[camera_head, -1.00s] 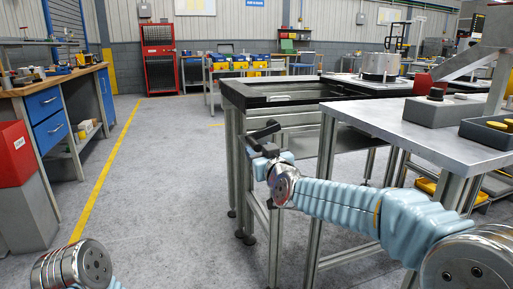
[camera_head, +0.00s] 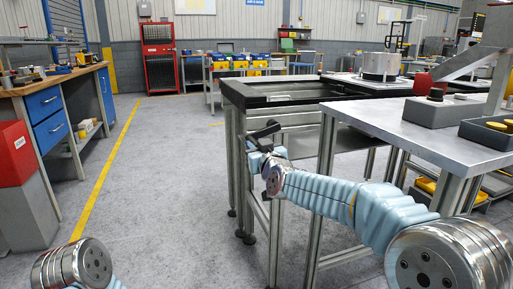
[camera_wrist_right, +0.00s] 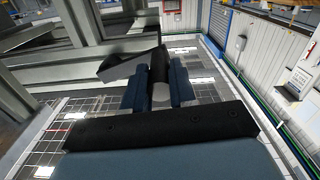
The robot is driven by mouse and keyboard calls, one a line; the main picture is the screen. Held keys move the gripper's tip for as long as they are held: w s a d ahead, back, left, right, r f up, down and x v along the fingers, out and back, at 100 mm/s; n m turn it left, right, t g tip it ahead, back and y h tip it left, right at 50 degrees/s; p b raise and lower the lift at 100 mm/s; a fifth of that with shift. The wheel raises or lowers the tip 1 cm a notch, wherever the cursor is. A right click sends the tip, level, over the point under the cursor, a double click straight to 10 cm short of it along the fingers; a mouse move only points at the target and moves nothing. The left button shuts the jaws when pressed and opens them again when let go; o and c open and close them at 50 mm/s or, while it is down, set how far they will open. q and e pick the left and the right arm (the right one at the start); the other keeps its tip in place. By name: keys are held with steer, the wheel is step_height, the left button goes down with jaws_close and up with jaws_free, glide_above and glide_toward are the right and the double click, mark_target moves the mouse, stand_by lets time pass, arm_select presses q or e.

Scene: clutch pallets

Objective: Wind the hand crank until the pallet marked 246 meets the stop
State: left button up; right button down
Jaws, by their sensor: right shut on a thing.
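The black hand crank (camera_head: 264,131) sticks out from the near side of the conveyor frame (camera_head: 285,99). My right gripper (camera_head: 259,149) is at the crank, seen from behind and partly covered by my wrist. In the right wrist view, the two dark blue fingers (camera_wrist_right: 160,88) are shut on the crank's black upright handle (camera_wrist_right: 160,66), and the crank arm (camera_wrist_right: 125,64) runs off to the left. A round metal housing (camera_head: 380,66) sits on the line at the back right. I cannot read a 246 mark or pick out the stop. My left gripper is out of the picture.
A workbench (camera_head: 50,85) with blue drawers and a red box (camera_head: 15,153) are at left. The floor between is clear.

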steer(key=shift+r+m, duration=0.3)
steer(key=shift+a+r+m+p, duration=0.15)
steer(key=shift+r+m+p, duration=0.45)
steer(key=shift+r+m, duration=0.7)
steer(key=r+m, duration=0.1)
steer(key=m, duration=0.1)
steer(key=r+m+p, duration=0.1)
steer(key=r+m, duration=0.1)
steer(key=shift+d+r+m, duration=0.2)
steer(key=shift+d+m, duration=0.1)
steer(key=shift+d, duration=0.05)
steer(key=shift+w+d+r+m+p, duration=0.25)
steer(key=shift+d+r+m, duration=0.35)
steer(key=shift+m, duration=0.55)
steer(key=shift+w+d+r+m+p, duration=0.2)
steer(key=shift+d+r+m, duration=0.4)
steer(key=shift+m, duration=0.6)
steer(key=shift+w+d+r+m+p, duration=0.15)
steer(key=shift+d+r+m+p, duration=0.25)
steer(key=shift+r+m, duration=0.55)
steer(key=shift+d+f+m, duration=0.1)
steer(key=shift+f+m, duration=0.15)
steer(key=shift+m, duration=0.05)
steer(key=c, duration=1)
jaws_free()
steer(key=shift+o, duration=0.4)
steer(key=shift+f, duration=0.1)
